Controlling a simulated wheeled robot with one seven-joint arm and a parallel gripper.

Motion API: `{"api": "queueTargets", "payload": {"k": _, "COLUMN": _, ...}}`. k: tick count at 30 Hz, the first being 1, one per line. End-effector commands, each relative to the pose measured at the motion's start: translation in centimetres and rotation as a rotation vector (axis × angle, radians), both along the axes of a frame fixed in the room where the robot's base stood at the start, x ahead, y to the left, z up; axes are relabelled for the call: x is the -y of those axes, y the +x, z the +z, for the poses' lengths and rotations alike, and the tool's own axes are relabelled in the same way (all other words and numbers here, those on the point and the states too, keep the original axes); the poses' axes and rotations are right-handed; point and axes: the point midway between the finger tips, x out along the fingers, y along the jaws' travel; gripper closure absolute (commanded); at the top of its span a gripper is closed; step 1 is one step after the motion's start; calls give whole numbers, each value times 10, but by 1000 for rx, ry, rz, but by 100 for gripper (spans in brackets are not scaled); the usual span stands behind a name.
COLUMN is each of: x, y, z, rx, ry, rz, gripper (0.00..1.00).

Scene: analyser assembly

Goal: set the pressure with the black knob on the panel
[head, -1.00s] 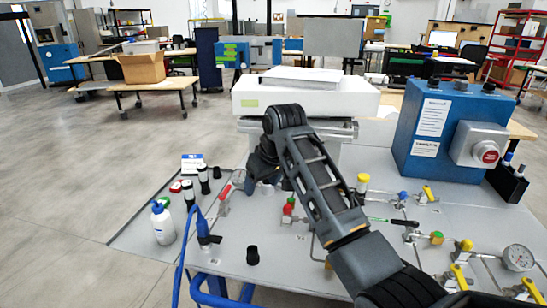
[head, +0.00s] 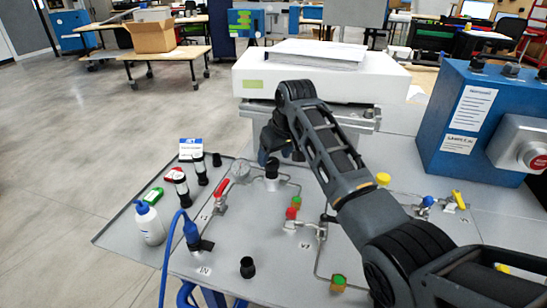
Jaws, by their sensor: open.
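A black knob (head: 271,172) stands upright on the grey panel (head: 225,240), beside a small round pressure gauge (head: 240,168). My arm reaches over the panel from the lower right and bends down at its far end. My gripper (head: 279,157) points down just above and behind this knob, its fingers small and dark. They look apart, with nothing seen between them. I cannot tell whether they touch the knob. A second black knob-like part (head: 247,267) stands near the panel's front edge, clear of my gripper.
A red-handled valve (head: 221,190), a blue hose fitting (head: 192,235) and a white bottle (head: 149,222) stand at left. A white analyser box (head: 315,75) is behind my arm. A blue box (head: 480,125) with a red button stands at right. My arm hides part of the panel.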

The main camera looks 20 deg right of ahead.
Motion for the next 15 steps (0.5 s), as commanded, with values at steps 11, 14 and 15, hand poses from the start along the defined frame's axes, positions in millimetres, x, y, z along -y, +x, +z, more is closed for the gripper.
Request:
{"api": "queueTargets", "payload": {"k": 11, "x": -2, "y": 8, "z": -21, "rx": 0, "ry": 0, "rz": 1, "gripper": 31}}
{"api": "queueTargets", "payload": {"k": 14, "x": -2, "y": 8, "z": -20, "rx": 0, "ry": 0, "rz": 1, "gripper": 31}}
{"api": "queueTargets", "payload": {"k": 15, "x": -2, "y": 8, "z": -20, "rx": 1, "ry": 0, "rz": 1, "gripper": 31}}
